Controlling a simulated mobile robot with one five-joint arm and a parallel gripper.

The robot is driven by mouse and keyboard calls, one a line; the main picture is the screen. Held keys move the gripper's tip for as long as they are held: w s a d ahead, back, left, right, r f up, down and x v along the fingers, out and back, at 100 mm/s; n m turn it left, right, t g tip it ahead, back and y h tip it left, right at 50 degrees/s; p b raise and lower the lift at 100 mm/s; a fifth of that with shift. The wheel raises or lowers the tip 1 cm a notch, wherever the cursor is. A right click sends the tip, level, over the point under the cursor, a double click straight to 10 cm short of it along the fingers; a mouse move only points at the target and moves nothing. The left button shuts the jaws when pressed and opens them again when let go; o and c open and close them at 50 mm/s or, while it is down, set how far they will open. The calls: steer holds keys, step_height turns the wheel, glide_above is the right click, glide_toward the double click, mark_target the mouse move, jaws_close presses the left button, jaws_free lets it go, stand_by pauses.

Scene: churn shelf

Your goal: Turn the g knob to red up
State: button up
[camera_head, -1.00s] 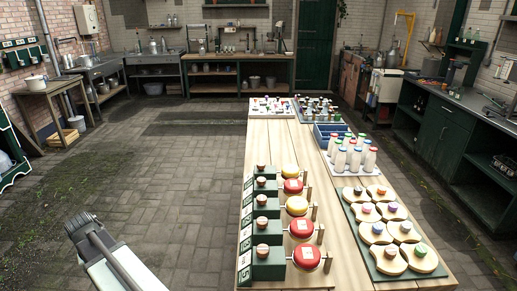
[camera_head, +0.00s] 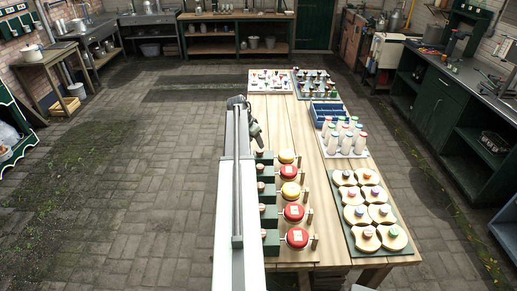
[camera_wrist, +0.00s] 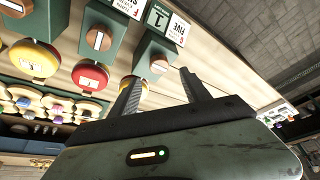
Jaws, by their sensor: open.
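A row of dark green boxes with round wooden knobs (camera_head: 262,208) runs along the left side of the wooden table. I cannot read which knob is g. My gripper (camera_head: 254,134) is above the far end of this row. In the wrist view my gripper (camera_wrist: 158,75) is open, with a green box (camera_wrist: 150,47) and its striped knob (camera_wrist: 159,65) seen between the fingertips. The left finger partly covers a yellow disc (camera_wrist: 140,88).
White label cards (camera_wrist: 172,28) stand behind the boxes. Right of the row are a green board (camera_head: 361,246) with cream pieces, white bottles (camera_head: 345,138) and a blue crate (camera_head: 325,112). Trays of small items lie at the far end. The paved floor to the left is clear.

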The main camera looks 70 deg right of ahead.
mark_target(259, 150)
steer(key=b+x, duration=0.5)
steer(key=x, duration=0.1)
steer(key=shift+f, duration=0.4)
steer(key=shift+r, duration=0.15)
